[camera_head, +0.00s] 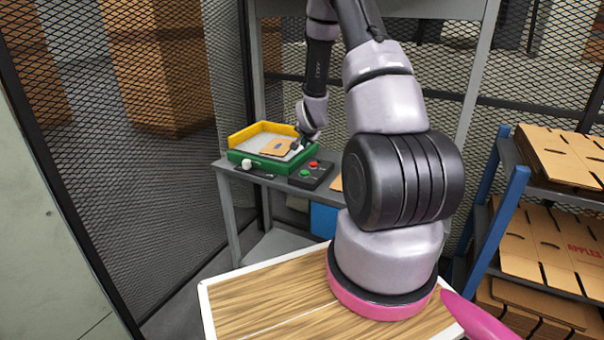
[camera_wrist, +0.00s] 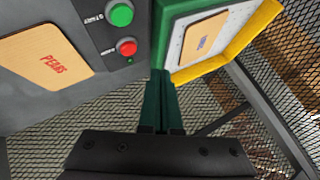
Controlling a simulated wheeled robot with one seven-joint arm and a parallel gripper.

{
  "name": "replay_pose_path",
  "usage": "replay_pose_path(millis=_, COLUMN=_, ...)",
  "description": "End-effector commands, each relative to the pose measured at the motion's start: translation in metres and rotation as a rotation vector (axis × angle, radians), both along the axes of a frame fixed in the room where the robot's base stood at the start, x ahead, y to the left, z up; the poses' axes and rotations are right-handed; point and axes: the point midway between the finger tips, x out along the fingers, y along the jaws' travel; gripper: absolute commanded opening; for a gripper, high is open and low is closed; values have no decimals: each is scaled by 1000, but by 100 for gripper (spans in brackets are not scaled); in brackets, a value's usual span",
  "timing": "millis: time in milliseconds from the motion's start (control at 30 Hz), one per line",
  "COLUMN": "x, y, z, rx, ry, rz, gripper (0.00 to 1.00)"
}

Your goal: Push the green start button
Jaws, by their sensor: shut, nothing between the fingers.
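The green start button (camera_head: 304,172) sits on a dark control box (camera_head: 318,176) on the grey table, with a red button (camera_head: 313,164) beside it. In the wrist view the green button (camera_wrist: 121,14) is at the top, left of centre, and the red button (camera_wrist: 127,46) is below it. My gripper (camera_head: 295,146) is over the edge of the green and yellow tray, behind the box in the head view. In the wrist view my gripper (camera_wrist: 161,74) has its fingers together, empty, to the right of and below both buttons. It appears apart from them.
The tray (camera_head: 235,155) has a green front, yellow walls and a cardboard blank (camera_head: 275,147) inside. A blank marked PEARS (camera_wrist: 45,57) lies left of the box in the wrist view. Mesh fencing (camera_head: 120,100) stands behind and left; a blue rack (camera_head: 505,200) with cardboard is at right.

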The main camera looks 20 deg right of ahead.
Motion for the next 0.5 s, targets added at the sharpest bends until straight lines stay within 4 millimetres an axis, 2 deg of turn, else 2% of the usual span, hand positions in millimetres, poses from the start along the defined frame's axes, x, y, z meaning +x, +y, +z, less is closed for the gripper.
replay_pose_path(millis=233, x=0, y=0, z=-8, rx=0, ry=2, rz=1, gripper=0)
replay_pose_path(millis=500, x=-1, y=0, z=-44, rx=1, ry=5, rz=1, gripper=0)
